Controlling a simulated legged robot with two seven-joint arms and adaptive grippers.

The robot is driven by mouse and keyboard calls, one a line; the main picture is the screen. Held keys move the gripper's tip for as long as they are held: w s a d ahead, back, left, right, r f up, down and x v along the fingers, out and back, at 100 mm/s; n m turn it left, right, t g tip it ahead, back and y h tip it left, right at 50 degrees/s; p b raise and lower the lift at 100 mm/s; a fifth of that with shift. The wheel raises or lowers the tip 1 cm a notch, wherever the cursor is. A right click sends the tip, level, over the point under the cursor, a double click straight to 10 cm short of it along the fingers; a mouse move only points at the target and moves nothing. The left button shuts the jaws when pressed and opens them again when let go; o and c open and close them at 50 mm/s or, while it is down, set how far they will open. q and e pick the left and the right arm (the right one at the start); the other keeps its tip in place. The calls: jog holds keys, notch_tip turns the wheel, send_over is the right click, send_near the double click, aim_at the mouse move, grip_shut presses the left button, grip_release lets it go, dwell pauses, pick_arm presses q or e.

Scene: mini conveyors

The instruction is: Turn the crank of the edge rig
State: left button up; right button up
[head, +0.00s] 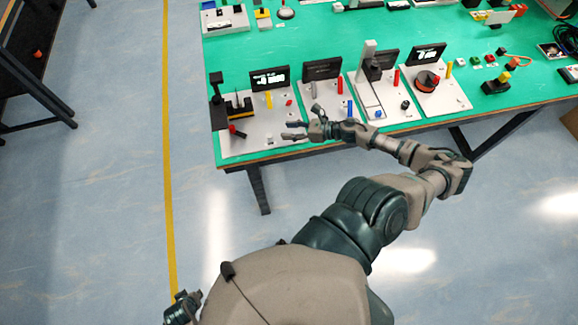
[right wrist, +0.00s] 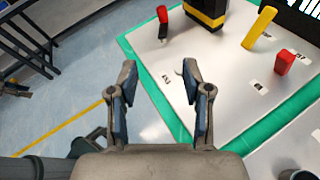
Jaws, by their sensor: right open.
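The edge rig is the leftmost white board (head: 262,135) on the green table, at its front left corner. It carries a black post, a black and yellow block (head: 238,105) and a small crank with a red handle (head: 236,130) near the left edge. In the right wrist view the red handle (right wrist: 163,14) stands at the top, beyond my fingers. My right gripper (head: 293,130) is open and empty over the board's front right part, right of the crank and apart from it. It also shows in the right wrist view (right wrist: 159,72).
A yellow peg (right wrist: 259,28) and a red peg (right wrist: 284,62) stand on the same board. More rigs with black panels (head: 322,68) stand in a row to the right. The floor left of the table is free, with a yellow line (head: 168,150).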

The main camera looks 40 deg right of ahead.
jog(key=s+a+f+m+g+h, duration=0.2)
jog(key=s+a+f+m+h, duration=0.3)
jog(key=m, duration=1.1)
jog(key=s+a+f+m+g+h, duration=0.3)
jog(key=f+m, duration=0.5)
jog(key=m, duration=0.9)
jog(key=shift+s+a+h+b, duration=0.3)
jog(key=shift+s+a+h, duration=0.65)
jog(key=shift+a, duration=0.4)
